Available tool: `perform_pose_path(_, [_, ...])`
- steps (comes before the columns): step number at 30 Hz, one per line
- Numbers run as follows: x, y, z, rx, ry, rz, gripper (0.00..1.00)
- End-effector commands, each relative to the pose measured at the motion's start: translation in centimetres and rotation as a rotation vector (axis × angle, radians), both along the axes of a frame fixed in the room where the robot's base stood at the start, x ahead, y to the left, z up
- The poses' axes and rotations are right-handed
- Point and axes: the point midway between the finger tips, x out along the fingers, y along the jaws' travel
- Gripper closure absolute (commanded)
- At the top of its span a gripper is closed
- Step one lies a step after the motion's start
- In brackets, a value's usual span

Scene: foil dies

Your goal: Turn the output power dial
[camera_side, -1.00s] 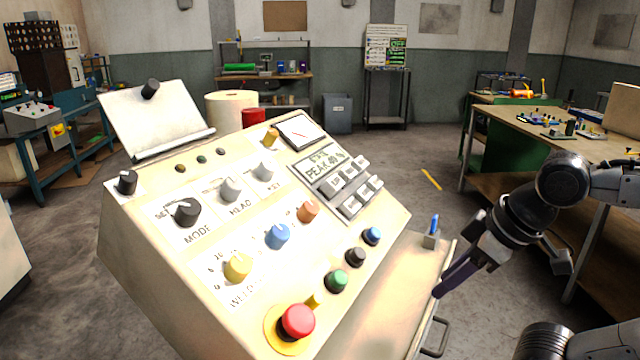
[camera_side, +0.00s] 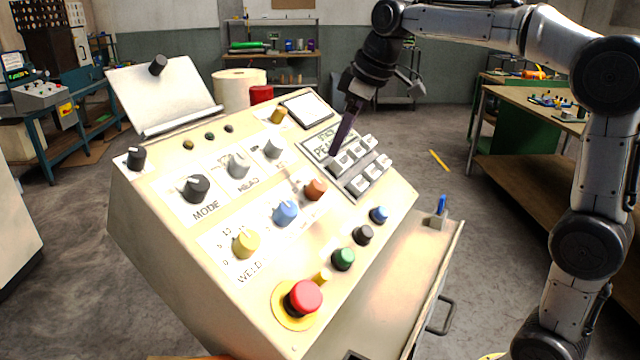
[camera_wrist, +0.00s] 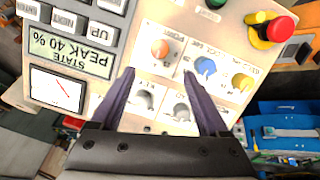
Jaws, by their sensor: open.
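The sloped control panel (camera_side: 265,262) carries several dials. A yellow dial (camera_side: 246,243), a blue dial (camera_side: 286,213) and an orange dial (camera_side: 315,189) form the lower row. Above them are a black dial (camera_side: 195,188) marked MODE and two grey dials (camera_side: 238,166) (camera_side: 273,149). I cannot read which is the output power dial. My gripper (camera_side: 335,152) is over the panel's upper right, near the display and keys. In the wrist view my gripper (camera_wrist: 158,75) is open and empty, with the orange dial (camera_wrist: 159,50) and a grey dial (camera_wrist: 143,98) showing between its fingers.
A red button (camera_side: 305,296) and green, black and blue buttons line the panel's lower right. A meter (camera_side: 306,108) and a yellow knob (camera_side: 278,115) sit at the top.

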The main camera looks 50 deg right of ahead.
Motion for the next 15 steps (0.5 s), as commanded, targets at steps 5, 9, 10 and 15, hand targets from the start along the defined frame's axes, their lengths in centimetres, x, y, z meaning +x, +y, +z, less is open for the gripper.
perform_pose_path(5, [0.7,-0.1,-1.8,0.001,0.005,-0.003,0.22])
perform_pose_path(9, [1.7,0.0,-4.2,0.001,0.006,-0.003,0.22])
perform_pose_path(10, [2.0,0.0,-4.8,0.001,0.005,-0.003,0.22])
perform_pose_path(15, [3.3,0.1,-7.9,0.001,0.005,-0.003,0.22])
